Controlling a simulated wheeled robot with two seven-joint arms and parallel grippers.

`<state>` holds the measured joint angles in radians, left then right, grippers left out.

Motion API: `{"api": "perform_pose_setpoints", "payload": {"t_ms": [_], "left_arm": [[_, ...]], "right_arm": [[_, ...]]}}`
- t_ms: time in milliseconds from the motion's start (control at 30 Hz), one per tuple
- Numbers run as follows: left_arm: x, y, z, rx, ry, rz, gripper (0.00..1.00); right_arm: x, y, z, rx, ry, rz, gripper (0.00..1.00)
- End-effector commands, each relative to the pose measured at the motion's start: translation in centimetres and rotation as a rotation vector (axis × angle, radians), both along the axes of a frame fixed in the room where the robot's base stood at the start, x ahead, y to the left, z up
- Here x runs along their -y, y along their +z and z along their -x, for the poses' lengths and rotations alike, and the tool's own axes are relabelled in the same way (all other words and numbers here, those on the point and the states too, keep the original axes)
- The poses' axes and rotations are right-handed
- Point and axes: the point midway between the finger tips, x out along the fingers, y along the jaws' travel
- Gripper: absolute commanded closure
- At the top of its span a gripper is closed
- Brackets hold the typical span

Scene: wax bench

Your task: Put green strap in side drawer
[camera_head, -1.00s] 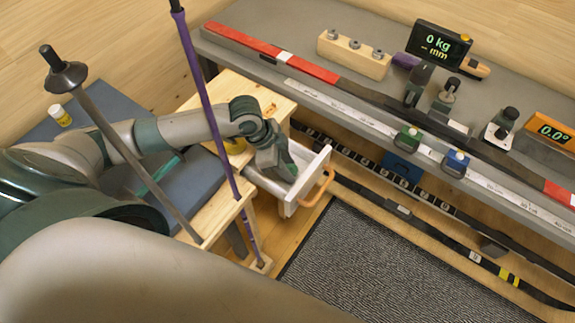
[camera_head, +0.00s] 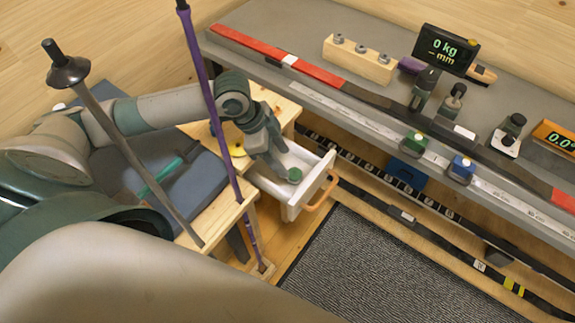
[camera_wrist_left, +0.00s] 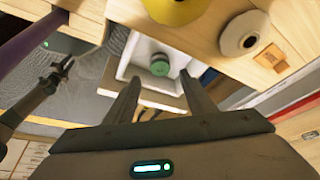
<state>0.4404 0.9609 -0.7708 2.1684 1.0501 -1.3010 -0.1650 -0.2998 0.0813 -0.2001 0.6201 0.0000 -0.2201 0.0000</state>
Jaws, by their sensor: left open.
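The green strap is a small green roll (camera_head: 295,175) lying on the floor of the open white side drawer (camera_head: 322,170), near its front. It also shows in the left wrist view (camera_wrist_left: 160,66), inside the drawer's white walls. My left gripper (camera_head: 281,165) is over the drawer, just behind the roll in the head view. In the left wrist view its two fingers (camera_wrist_left: 160,80) are spread, with the roll beyond and between the tips, apart from them. A small gripper, seemingly my right one (camera_wrist_left: 64,68), shows at the left there; its jaw state is unclear.
The drawer's orange handle (camera_head: 321,194) faces the dark mat (camera_head: 370,270). A purple pole (camera_head: 212,100) and a grey pole (camera_head: 120,140) stand in front of my left arm. A yellow roll (camera_head: 238,150) sits beside the gripper.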

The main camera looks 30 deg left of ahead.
Motion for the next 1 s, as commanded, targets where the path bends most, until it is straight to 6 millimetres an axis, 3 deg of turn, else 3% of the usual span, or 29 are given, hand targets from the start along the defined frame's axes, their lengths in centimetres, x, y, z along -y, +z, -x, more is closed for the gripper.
{"api": "perform_pose_setpoints", "payload": {"t_ms": [100, 333, 1000], "left_arm": [[-0.8, 1.9, 0.3, 0.003, 0.000, -0.001, 0.50], [-1.5, 4.1, 0.7, 0.001, 0.000, 0.000, 0.50], [-1.6, 4.5, 0.9, 0.000, 0.001, 0.000, 0.50]], "right_arm": [[0.0, -0.4, 0.0, 0.000, 0.000, 0.000, 0.70], [-0.2, -0.6, 0.0, 0.000, -0.001, -0.002, 0.70], [-0.3, -0.6, 0.0, 0.001, -0.001, -0.002, 0.70]]}}
